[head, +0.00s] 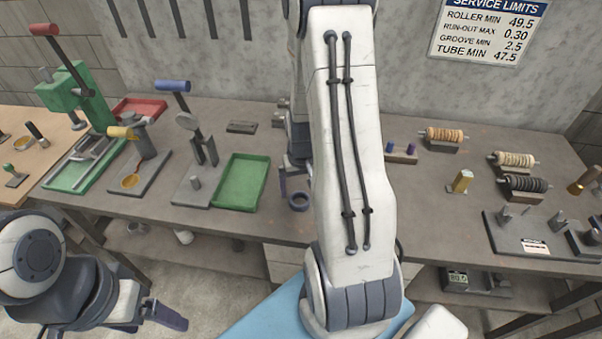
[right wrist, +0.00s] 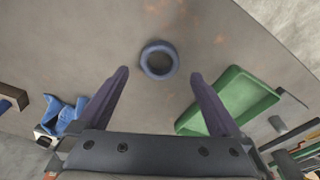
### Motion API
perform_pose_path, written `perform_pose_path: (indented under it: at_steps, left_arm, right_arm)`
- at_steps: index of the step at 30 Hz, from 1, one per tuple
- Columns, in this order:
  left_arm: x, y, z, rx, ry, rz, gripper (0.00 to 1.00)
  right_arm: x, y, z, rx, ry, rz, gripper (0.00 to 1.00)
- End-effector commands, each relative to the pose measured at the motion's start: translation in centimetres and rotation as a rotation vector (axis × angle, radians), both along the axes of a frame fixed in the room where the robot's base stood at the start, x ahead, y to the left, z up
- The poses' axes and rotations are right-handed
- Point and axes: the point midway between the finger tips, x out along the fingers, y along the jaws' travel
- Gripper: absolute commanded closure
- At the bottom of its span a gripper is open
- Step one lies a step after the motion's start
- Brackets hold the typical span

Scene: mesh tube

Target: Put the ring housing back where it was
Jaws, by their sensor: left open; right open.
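The ring housing, a blue-grey ring (head: 298,201), lies flat on the bench near its front edge, just right of the green tray. The right wrist view shows the ring (right wrist: 159,60) too, with its dark hole facing the camera. My right gripper (right wrist: 159,75) is open and empty, its purple fingers spread to either side of the ring in that view; I cannot tell how high it is above it. In the head view my right gripper (head: 295,180) is partly hidden by my arm. My left gripper (head: 165,314) is open and empty, low in front of the bench.
The green tray (head: 241,182) is empty. Left of it stand a press with a blue handle (head: 173,86), a yellow-handled tool (head: 122,132) and a green press (head: 75,85). Rollers on stands (head: 444,135) and a fixture plate (head: 535,238) are on the right. The bench is clear beside the ring.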

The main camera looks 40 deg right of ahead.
Motion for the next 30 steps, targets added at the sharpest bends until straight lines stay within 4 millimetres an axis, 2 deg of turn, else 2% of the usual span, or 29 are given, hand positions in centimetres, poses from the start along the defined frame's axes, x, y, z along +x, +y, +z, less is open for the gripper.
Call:
perform_pose_path:
  at_steps: [3, 9, 13, 19, 21, 23, 26, 30]
  left_arm:
    - [0.0, 0.0, -0.4, 0.001, 0.001, 0.000, 0.19]
    - [0.0, 0.0, -0.6, 0.001, 0.001, 0.000, 0.19]
    - [0.0, 0.0, -0.6, 0.001, 0.001, 0.000, 0.19]
    - [0.0, 0.0, -0.6, 0.001, 0.001, 0.000, 0.19]
    - [0.0, 0.0, -0.6, 0.001, 0.001, 0.000, 0.19]
    - [0.0, 0.0, -0.6, 0.001, 0.001, 0.000, 0.19]
    - [0.0, 0.0, -0.6, 0.001, 0.001, 0.000, 0.19]
    - [0.0, 0.0, -0.6, 0.001, 0.001, 0.000, 0.19]
  right_arm:
    - [-0.2, 0.0, 2.3, -0.004, -0.006, 0.001, 0.00]
    - [-0.5, 0.2, 5.3, -0.002, -0.004, 0.000, 0.00]
    - [-0.7, 0.3, 6.3, -0.001, -0.002, 0.000, 0.00]
    - [-0.7, 0.4, 6.6, 0.000, 0.001, 0.002, 0.00]
    - [-0.5, 1.1, 6.9, 0.000, 0.000, 0.020, 0.00]
    - [-0.2, 2.6, 7.3, 0.002, -0.001, 0.061, 0.00]
    - [0.4, 7.2, 8.8, 0.010, 0.000, 0.184, 0.00]
    - [-1.0, 16.1, 11.4, 0.027, 0.010, 0.433, 0.00]
